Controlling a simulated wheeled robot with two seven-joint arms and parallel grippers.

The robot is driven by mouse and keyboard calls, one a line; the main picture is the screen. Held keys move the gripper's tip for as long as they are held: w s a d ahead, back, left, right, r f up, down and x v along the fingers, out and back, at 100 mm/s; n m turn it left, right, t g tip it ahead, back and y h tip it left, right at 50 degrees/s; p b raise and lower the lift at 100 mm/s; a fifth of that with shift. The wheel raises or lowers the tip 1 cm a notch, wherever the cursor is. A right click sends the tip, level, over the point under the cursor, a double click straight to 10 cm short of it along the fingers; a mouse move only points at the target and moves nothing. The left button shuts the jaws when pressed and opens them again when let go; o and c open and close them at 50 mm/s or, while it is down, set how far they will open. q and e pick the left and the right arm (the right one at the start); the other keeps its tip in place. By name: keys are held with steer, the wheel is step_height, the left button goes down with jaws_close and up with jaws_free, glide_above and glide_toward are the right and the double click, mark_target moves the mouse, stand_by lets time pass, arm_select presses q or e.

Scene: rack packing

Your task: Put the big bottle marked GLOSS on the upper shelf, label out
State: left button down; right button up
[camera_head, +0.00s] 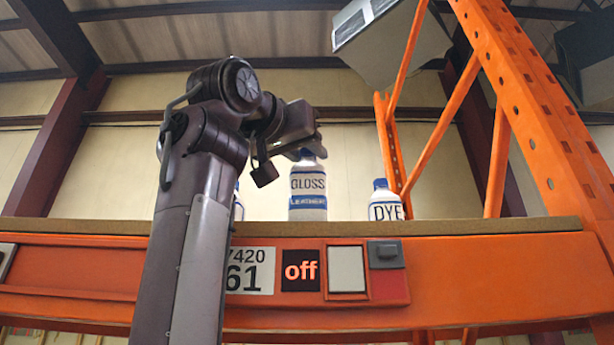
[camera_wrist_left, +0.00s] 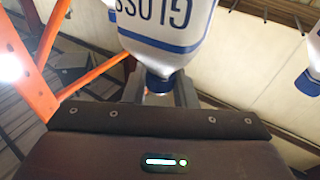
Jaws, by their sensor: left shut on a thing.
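The white bottle marked GLOSS (camera_head: 308,190), with blue bands and a blue cap, is upright at the upper shelf (camera_head: 480,225). Its label faces out toward my head camera. My left gripper (camera_head: 307,153) comes from the upper left and is shut on the bottle's cap. The left wrist view shows the bottle (camera_wrist_left: 165,25) upside down in the picture, its cap between the two fingers (camera_wrist_left: 159,90). The shelf's front edge hides the bottle's foot, so I cannot tell whether it touches the board. My right gripper is not in view.
A smaller bottle marked DYE (camera_head: 386,207) stands to the right, with a gap between. Another bottle (camera_head: 238,208) is mostly hidden behind my left arm. An orange rack upright (camera_head: 540,110) and braces rise at the right. A panel reading "off" (camera_head: 300,271) is on the beam.

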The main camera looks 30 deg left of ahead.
arm_select(q)
steer(key=shift+w+f, duration=0.15)
steer(key=shift+f, duration=0.15)
steer(key=shift+f+b, duration=0.15)
steer(key=shift+b, duration=0.15)
steer(key=c, duration=1.1)
jaws_free()
steer(key=s+f+b, duration=0.1)
steer(key=s+b, duration=0.2)
steer(key=s, duration=0.5)
steer(key=shift+b, duration=0.3)
